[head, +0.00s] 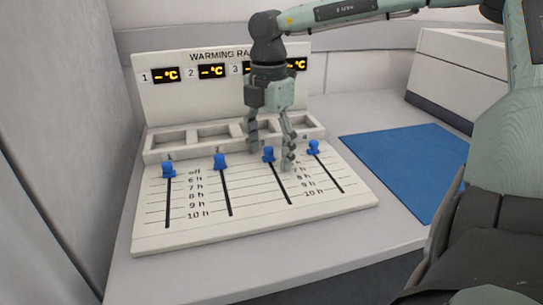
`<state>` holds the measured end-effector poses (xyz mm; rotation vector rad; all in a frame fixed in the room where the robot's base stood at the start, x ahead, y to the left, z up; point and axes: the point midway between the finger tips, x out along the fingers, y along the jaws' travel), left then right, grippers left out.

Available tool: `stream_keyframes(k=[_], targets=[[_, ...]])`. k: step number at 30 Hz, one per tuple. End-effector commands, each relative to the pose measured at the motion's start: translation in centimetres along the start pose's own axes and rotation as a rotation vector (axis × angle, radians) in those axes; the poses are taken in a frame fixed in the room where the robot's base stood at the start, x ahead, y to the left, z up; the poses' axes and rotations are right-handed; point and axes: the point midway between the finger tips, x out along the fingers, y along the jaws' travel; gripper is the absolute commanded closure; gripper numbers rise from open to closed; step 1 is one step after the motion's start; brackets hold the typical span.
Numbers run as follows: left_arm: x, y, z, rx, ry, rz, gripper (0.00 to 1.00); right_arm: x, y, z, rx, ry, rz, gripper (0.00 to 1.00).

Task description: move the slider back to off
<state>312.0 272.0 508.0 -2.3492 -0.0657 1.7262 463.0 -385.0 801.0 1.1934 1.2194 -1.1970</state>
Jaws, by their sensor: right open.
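The warming rack panel (150,236) has several slots with blue sliders. Slider 1 (168,171), slider 2 (220,161), slider 3 (268,154) and slider 4 (313,147) all sit at or near the top ends of their slots. Slider 1 is about level with the printed "off"; the right-hand "off" label is hidden behind my gripper. My right gripper (271,159) is open and points down over slider 3. Its fingers show on either side of that slider; I cannot tell whether they touch it. My left gripper is out of view.
The upright display board (230,103) behind the sliders has several displays reading "–°C", partly hidden by my right arm. Empty trays (172,140) lie below it. A flat blue mat (400,165) lies to the right, and a pale box (455,70) stands behind it.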

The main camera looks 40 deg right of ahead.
Motion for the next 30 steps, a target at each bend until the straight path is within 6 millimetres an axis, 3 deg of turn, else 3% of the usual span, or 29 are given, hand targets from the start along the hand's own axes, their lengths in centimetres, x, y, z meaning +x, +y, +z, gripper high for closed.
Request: stream_keyframes(k=[14,30], targets=[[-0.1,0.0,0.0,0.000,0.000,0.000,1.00,-0.3,0.1,0.0,0.000,0.000,0.004,0.28],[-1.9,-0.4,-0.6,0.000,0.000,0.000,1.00,-5.3,0.1,0.0,0.000,-0.001,0.004,0.28]])
